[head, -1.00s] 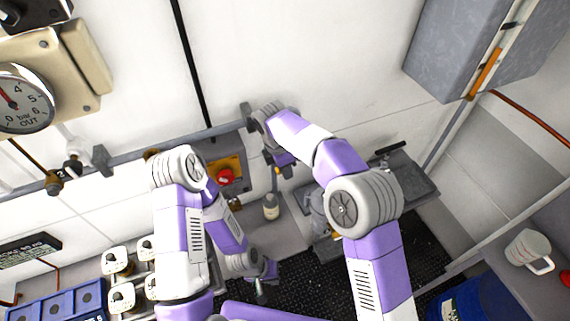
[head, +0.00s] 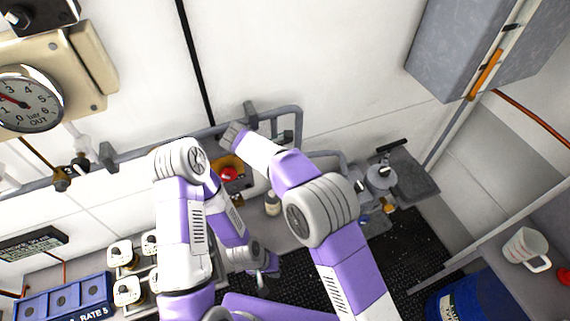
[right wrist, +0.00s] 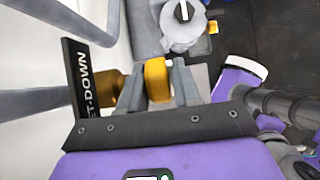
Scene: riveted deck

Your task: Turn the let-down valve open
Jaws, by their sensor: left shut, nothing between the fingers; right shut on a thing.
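The let-down valve shows in the right wrist view as a yellow handle (right wrist: 157,80) in front of a brass body (right wrist: 113,87). A black plate (right wrist: 88,80) beside it reads "LET-DOWN", partly covered. My right gripper (right wrist: 158,84) is shut on the yellow handle, with a grey finger on each side. My left gripper (head: 266,280) is low in the head view, shut and empty, above the dark floor.
A grey rail (head: 298,128) runs along the wall. A red knob (head: 228,173) on a yellow plate and a small bottle (head: 272,204) are near my arms. A pressure gauge (head: 28,100) is at far left. A grey round fixture (head: 380,176) stands right of my right arm.

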